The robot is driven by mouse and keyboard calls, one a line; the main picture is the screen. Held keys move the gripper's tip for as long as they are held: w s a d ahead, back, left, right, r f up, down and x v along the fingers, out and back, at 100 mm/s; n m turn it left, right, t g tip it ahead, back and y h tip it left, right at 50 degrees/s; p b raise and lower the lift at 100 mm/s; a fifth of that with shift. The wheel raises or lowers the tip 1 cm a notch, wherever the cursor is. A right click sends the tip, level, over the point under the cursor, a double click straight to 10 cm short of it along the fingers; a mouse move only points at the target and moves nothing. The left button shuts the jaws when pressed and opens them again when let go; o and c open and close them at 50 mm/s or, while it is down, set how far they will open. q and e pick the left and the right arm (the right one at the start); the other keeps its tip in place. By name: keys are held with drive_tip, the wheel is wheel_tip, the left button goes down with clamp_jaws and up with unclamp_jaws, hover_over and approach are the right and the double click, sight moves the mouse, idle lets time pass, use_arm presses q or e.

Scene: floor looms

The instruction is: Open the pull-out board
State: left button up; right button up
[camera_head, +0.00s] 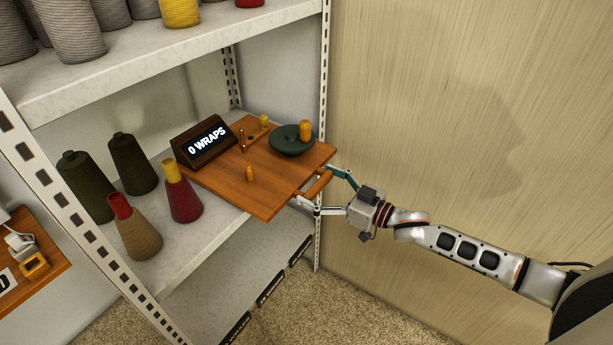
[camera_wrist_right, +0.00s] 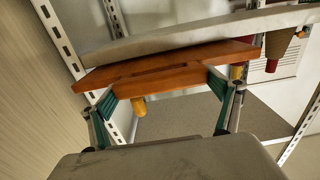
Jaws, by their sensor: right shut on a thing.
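The pull-out board (camera_head: 225,183) is a flat orange-brown wooden board on the middle shelf. Its front edge overhangs the shelf edge. A wooden bar handle (camera_head: 318,185) runs along its front end; it also shows in the wrist view (camera_wrist_right: 160,82). My right gripper (camera_head: 317,187) is shut on this handle, with one teal finger at each end of the bar. My left gripper is out of view.
Cones of thread, including a red one (camera_head: 186,200) and a tan one (camera_head: 137,235), stand left of the board. A metal shelf post (camera_head: 323,100) and a pale wood wall (camera_head: 460,100) are close by. Carpeted floor (camera_head: 370,300) lies clear below.

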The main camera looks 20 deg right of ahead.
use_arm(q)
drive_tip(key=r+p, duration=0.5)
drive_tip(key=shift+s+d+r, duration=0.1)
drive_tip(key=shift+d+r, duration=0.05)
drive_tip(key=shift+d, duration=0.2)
use_arm(e)
drive_tip(key=v, duration=1.6)
drive_tip(key=shift+s+d, duration=0.25)
drive_tip(key=shift+s, duration=0.05)
drive_tip(key=o, duration=1.4)
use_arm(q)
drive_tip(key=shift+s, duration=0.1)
use_arm(e)
drive_tip(key=v, duration=1.2)
